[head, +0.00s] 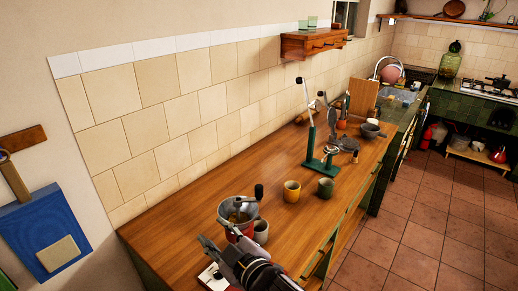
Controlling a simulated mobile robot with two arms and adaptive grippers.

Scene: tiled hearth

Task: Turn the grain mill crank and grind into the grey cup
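The grain mill (235,233) stands near the front end of the wooden counter, with a red body and a metal bowl-shaped hopper on top. Its crank ends in a dark knob (259,192) that sticks up at the hopper's right. The grey cup (261,231) stands upright close against the mill's right side; its inside is too small to make out. My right gripper (212,256) is low in the head view, in front of the mill and hiding its lower part. My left gripper is out of view.
A yellow cup (292,191) and a dark green cup (326,187) stand beyond the mill. A green lever press (318,165) stands behind them. The wooden counter (185,225) is bare left of the mill. A tiled wall bounds its left side; floor lies right.

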